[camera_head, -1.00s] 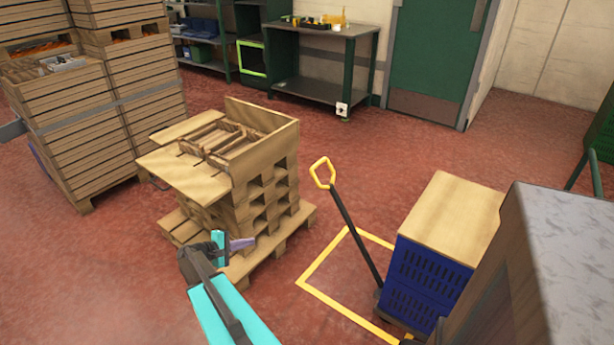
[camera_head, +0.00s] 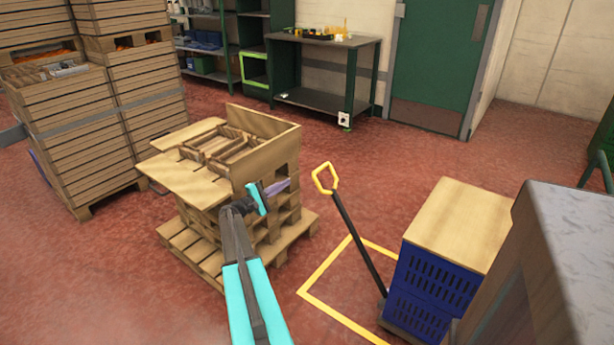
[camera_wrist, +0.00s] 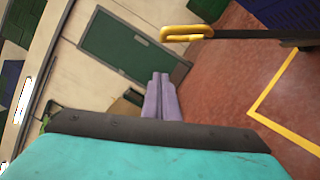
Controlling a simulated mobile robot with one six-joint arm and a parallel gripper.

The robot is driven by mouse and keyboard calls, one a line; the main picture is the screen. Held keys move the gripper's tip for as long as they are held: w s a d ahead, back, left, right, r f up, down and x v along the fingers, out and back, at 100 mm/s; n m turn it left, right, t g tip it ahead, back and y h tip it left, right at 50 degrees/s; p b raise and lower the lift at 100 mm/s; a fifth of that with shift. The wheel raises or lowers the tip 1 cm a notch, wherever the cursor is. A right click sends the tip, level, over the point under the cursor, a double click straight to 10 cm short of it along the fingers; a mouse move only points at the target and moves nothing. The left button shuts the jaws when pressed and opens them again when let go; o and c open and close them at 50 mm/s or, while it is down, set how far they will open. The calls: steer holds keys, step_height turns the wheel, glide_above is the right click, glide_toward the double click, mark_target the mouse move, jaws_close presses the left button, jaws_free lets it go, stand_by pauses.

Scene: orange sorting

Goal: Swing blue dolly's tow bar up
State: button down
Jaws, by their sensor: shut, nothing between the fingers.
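The blue dolly (camera_head: 428,287) stands at the right, stacked with blue crates under a wooden lid. Its dark tow bar (camera_head: 358,237) leans up and left from the dolly's base and ends in a yellow loop handle (camera_head: 325,178). The handle (camera_wrist: 188,33) also shows at the top of the wrist view, with the bar running to the right edge. My gripper (camera_head: 287,185) is shut and empty, left of the handle and apart from it, in front of the wooden crate stack. Its purple fingers (camera_wrist: 162,80) lie together in the wrist view.
A wooden crate stack on a pallet (camera_head: 190,258) stands close behind my gripper. A yellow floor outline (camera_head: 325,268) lies left of the dolly. A grey-topped block (camera_head: 575,225) fills the right foreground. Red floor (camera_head: 400,150) is free behind the handle.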

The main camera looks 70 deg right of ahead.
steer(key=s+d+r, duration=0.2)
steer(key=s+d, duration=0.5)
steer(key=s, duration=0.1)
steer(key=shift+d+r+p, duration=0.25)
steer(key=shift+d+p, duration=0.05)
steer(key=shift+d, duration=0.1)
stand_by(0.5)
steer(key=shift+s+d, duration=0.1)
steer(key=shift+s, duration=0.05)
steer(key=shift+r, duration=0.1)
